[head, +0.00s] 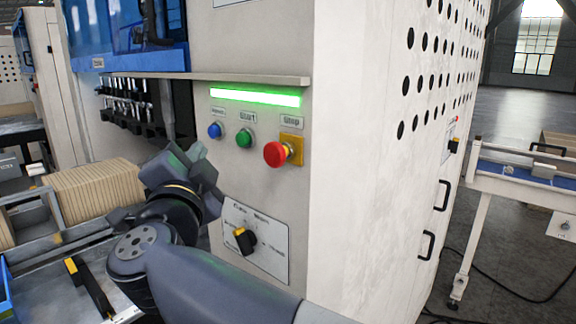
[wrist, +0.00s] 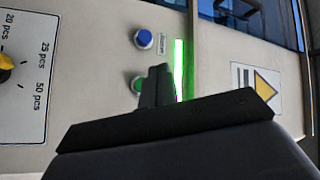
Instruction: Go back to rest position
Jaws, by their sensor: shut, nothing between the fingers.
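My gripper (head: 197,152) is shut and empty in front of the machine's control panel (head: 262,115). In the head view it is left of and below the green Start button (head: 244,138) and the blue button (head: 215,130). In the wrist view the closed fingers (wrist: 160,72) partly cover the green button (wrist: 136,83), with the blue button (wrist: 143,39) beside them. I cannot tell the exact gap between the fingertips and the panel. The light strip (head: 255,97) glows green.
A red Stop button (head: 276,154) on a yellow base and a black-and-yellow rotary selector (head: 244,239) stick out from the panel. A conveyor with stacked brown boards (head: 98,190) lies at left. A blue-topped table (head: 520,172) stands at right. Grey floor (head: 500,120) shows behind it.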

